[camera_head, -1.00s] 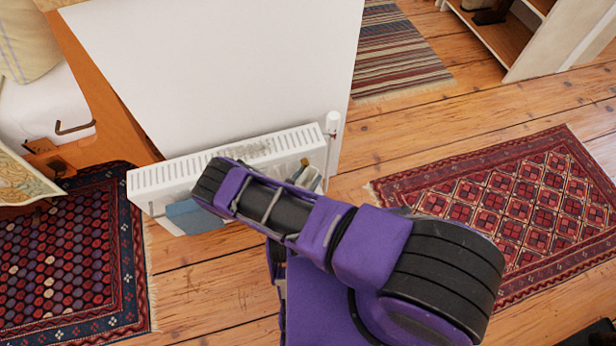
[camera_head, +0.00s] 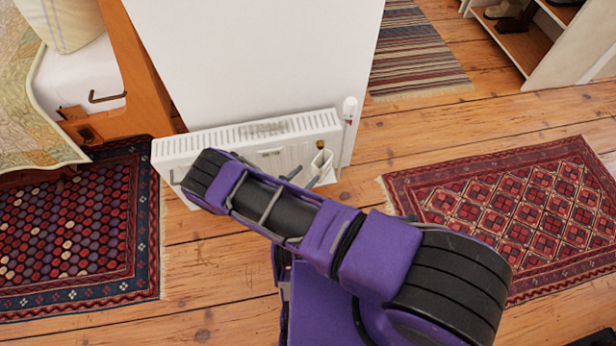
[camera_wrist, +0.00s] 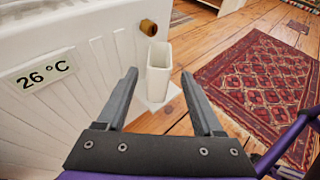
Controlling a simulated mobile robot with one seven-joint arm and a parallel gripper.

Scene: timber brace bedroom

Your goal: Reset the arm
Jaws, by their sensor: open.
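My gripper (camera_wrist: 158,88) is open in the wrist view, its two grey fingers apart with nothing held between them.
A white radiator (camera_head: 240,135) stands against a white wall panel (camera_head: 260,60), close to my arm. It bears a "26 °C" label (camera_wrist: 45,72). A red rug (camera_head: 500,210) lies right, a dark patterned rug (camera_head: 80,230) left. A bed (camera_head: 85,75) and shelf (camera_head: 530,45) stand behind.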

